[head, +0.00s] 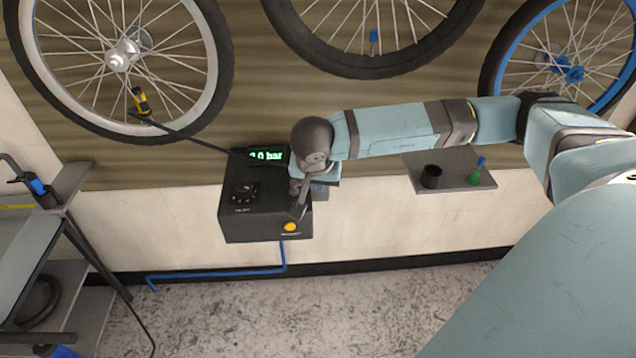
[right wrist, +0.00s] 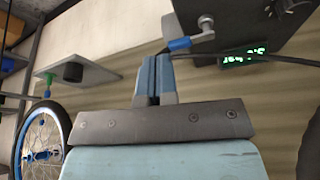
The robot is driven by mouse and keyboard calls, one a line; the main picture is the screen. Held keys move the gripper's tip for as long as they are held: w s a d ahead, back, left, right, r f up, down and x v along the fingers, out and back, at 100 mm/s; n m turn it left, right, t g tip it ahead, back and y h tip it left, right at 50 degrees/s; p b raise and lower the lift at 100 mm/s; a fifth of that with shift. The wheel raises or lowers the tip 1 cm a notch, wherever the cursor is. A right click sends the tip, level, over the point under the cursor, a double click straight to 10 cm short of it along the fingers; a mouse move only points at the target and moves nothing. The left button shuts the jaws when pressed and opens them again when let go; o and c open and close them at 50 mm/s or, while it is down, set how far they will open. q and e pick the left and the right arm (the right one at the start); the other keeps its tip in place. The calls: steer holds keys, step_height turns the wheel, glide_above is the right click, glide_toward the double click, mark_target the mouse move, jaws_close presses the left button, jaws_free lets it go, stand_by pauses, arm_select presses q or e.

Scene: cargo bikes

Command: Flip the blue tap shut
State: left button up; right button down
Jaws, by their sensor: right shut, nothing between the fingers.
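The blue tap (right wrist: 180,44) shows in the right wrist view as a blue grip on a short metal lever, at the side of a dark box (right wrist: 262,30). My right gripper (right wrist: 155,62) is shut and empty, its fingertips close beside the blue grip; I cannot tell whether they touch. In the head view the right gripper (head: 318,189) is at the right side of the same box (head: 265,212), and the tap there is largely covered by my wrist. My left gripper is not in view.
The box has a lit green display (head: 265,156), a dial (head: 243,193) and a yellow button (head: 290,227). A black hose (head: 190,136) runs to a wheel (head: 122,56). A small shelf (head: 450,168) with a black cup and a green item is to the right.

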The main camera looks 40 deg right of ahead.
steer(key=shift+v, duration=1.2)
steer(key=shift+s, duration=0.15)
